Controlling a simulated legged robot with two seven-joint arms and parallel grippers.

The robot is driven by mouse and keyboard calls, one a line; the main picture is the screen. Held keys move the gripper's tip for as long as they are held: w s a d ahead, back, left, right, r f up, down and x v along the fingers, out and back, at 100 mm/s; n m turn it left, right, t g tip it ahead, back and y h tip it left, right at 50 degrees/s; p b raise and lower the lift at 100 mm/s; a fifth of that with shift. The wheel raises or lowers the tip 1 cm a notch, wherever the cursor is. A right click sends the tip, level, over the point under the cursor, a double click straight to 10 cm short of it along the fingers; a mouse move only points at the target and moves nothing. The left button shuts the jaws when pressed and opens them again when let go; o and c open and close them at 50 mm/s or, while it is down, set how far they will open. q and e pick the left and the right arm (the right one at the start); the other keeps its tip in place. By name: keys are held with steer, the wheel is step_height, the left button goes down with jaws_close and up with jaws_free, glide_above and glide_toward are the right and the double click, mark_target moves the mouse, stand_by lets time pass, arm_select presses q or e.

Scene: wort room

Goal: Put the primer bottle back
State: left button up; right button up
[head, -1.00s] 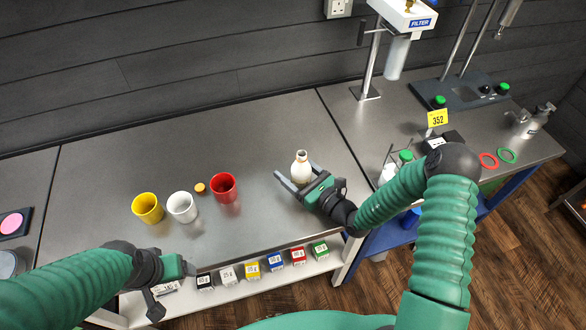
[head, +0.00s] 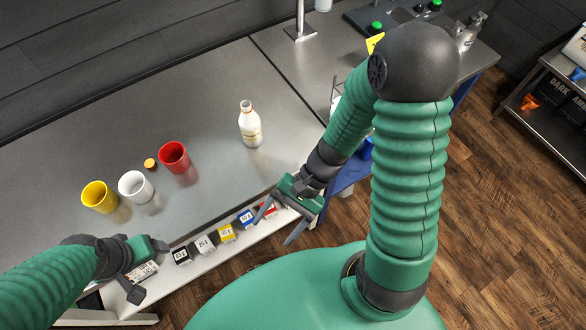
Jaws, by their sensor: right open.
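The white bottle (head: 250,125) with a pale label, likely the primer bottle, stands upright on the grey worktop, right of the cups. Its mouth is uncovered. My right gripper (head: 273,231) is open and empty, at the front edge of the worktop above the lower shelf, well apart from the bottle. A small orange-brown cap (head: 150,164) lies beside the red cup.
A yellow cup (head: 99,197), a white cup (head: 135,187) and a red cup (head: 173,157) stand left of the bottle. Several labelled boxes (head: 227,233) line the lower shelf. A dark shelf rack (head: 545,125) stands at far right. The worktop behind the bottle is clear.

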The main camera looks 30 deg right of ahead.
arm_select(q)
steer(key=shift+s+a, duration=0.15)
steer(key=shift+a, duration=0.2)
arm_select(e)
steer(key=w+d+r+n+t+h, duration=0.4)
steer(key=w+d+n+h, duration=0.2)
steer(key=d+n+h, duration=0.3)
steer(key=shift+w+r+n+t, duration=0.2)
steer(key=shift+r+n+t, duration=0.15)
steer(key=shift+n, duration=0.65)
arm_select(q)
steer(key=shift+d, duration=0.3)
arm_select(e)
steer(key=shift+d, duration=0.35)
